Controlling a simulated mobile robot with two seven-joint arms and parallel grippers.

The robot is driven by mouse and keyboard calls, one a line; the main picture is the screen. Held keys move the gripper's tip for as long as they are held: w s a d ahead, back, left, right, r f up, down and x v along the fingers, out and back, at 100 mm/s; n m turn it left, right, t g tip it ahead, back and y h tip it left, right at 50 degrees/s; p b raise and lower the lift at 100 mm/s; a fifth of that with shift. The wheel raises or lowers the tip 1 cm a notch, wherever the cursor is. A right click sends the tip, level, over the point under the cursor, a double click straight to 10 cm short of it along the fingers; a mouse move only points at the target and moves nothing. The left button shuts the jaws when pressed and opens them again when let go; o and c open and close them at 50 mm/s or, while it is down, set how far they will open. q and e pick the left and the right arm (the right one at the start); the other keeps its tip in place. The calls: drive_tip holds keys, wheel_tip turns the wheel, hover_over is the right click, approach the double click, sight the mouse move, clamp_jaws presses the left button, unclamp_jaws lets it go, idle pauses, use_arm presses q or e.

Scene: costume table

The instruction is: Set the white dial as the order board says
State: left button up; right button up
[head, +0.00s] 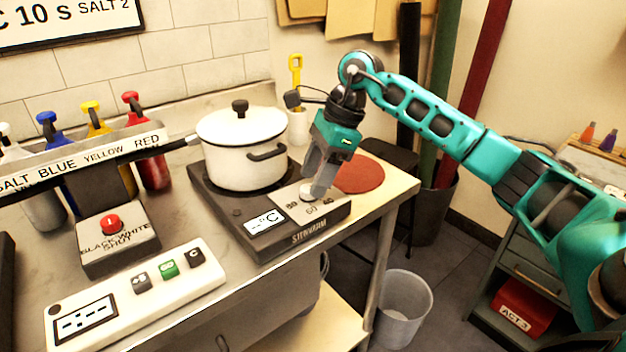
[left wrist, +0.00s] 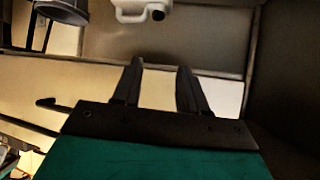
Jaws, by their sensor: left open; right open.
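The white dial (head: 308,191) sits on the hot plate (head: 262,214), between printed numbers that include 60 and 80. My right gripper (head: 318,190) points down at the dial with its fingertips at or just above it; they partly cover it, and I cannot tell whether they touch. It is open. The hot plate's display (head: 264,221) shows °C with no readable number. The order board (head: 70,18) at the top left is cut off; "C 10 s" and "SALT 2" can be read. My left gripper (left wrist: 158,75) is open and empty in the left wrist view.
A white lidded pot (head: 243,145) stands on the hot plate. A red-button box (head: 112,235), a white control panel (head: 135,290) and several coloured bottles (head: 148,150) are to the left.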

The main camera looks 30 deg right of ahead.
drive_tip(key=shift+x, duration=0.75)
drive_tip(key=shift+c, duration=0.4)
drive_tip(key=c, duration=1)
drive_tip(key=shift+o, duration=0.2)
